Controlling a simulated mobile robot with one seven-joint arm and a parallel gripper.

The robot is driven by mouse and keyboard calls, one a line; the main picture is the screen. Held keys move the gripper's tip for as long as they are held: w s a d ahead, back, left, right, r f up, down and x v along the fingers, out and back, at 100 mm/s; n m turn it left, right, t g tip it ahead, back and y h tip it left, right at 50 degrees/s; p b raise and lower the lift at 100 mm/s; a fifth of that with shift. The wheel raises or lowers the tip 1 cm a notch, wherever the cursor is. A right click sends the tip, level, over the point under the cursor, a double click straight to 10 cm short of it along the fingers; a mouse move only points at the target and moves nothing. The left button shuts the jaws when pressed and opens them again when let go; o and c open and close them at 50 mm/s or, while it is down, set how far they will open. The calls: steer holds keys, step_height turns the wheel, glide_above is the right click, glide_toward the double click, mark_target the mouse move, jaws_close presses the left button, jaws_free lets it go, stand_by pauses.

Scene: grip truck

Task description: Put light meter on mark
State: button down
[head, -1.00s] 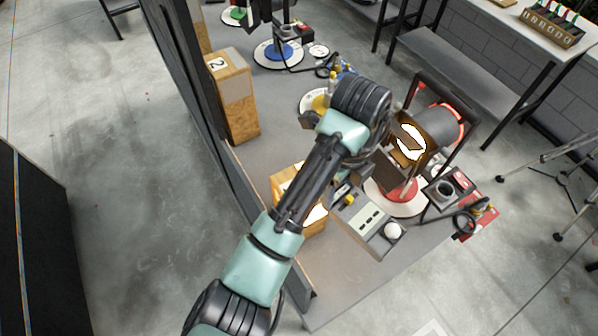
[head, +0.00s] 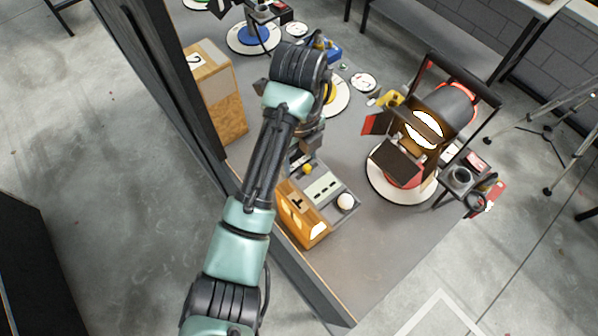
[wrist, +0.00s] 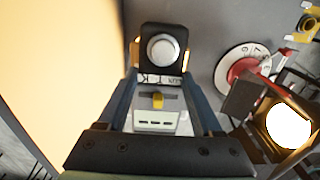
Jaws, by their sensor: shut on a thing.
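The light meter (wrist: 161,50), a black body with a white dome, is between my gripper's fingertips (wrist: 160,68) in the wrist view. My gripper is shut on it. In the head view my gripper (head: 303,152) is mostly behind my arm, and I cannot make out the meter there. Small white discs with dark markings (head: 363,82) lie on the grey deck; I cannot tell which one is the mark.
A lit lamp (head: 425,130) with barn doors stands on a red and white disc (head: 385,188) to the right. A wooden box (head: 302,222) stands beside the tray; another (head: 215,95) is farther back. Deck is clear front right.

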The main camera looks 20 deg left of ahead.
mark_target(299, 171)
steer(key=shift+f+p, duration=0.3)
steer(key=shift+f, duration=2.1)
steer(key=shift+c, duration=0.2)
jaws_free()
steer(key=shift+f, duration=0.15)
steer(key=shift+r, duration=0.5)
step_height(299, 171, up, 11)
steer(key=p, duration=0.4)
steer(key=shift+r+p, duration=0.2)
steer(key=shift+p, duration=0.15)
